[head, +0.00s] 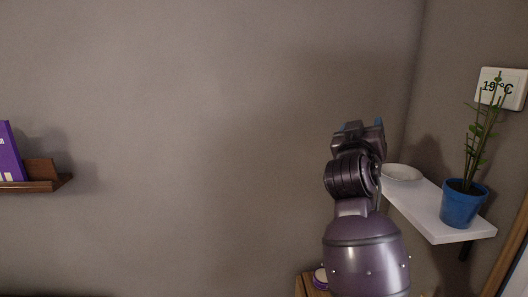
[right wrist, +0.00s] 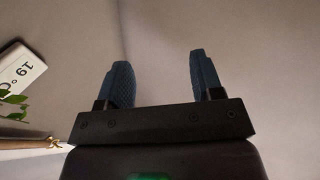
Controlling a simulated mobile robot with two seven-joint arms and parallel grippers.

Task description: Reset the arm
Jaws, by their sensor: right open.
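My right arm rises from the bottom of the head view, and its right gripper (head: 362,125) points up and away in front of the bare wall, left of the white wall shelf. In the right wrist view the two blue fingers of the right gripper (right wrist: 157,82) stand apart, with nothing between them but plain wall. The gripper is open and empty. My left gripper is in neither view.
A white shelf (head: 432,212) holds a blue plant pot (head: 463,205) and a white bowl (head: 401,174), close right of my arm. A thermostat (head: 500,88) hangs above. A brown shelf (head: 30,186) with a purple book (head: 10,150) is far left. The wall between is clear.

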